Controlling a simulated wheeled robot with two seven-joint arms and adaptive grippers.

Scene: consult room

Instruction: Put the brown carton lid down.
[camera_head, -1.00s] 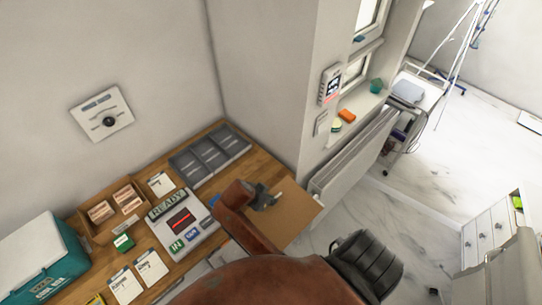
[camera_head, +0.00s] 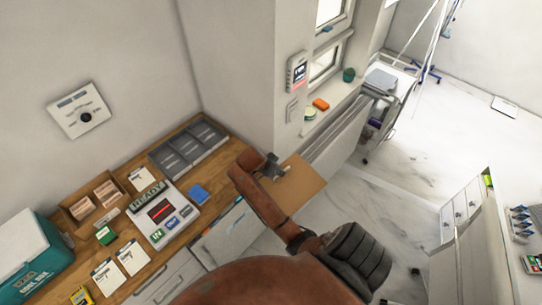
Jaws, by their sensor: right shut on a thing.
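The brown carton lid (camera_head: 304,184) is a flat tan panel in the head view, beyond the desk's right end and in front of the radiator. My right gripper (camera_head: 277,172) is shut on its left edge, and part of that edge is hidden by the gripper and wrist. The lid appears in the air, clear of the desktop (camera_head: 179,264), though its height is hard to judge. My left gripper is not in view.
A radiator (camera_head: 335,130) stands below the window sill.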

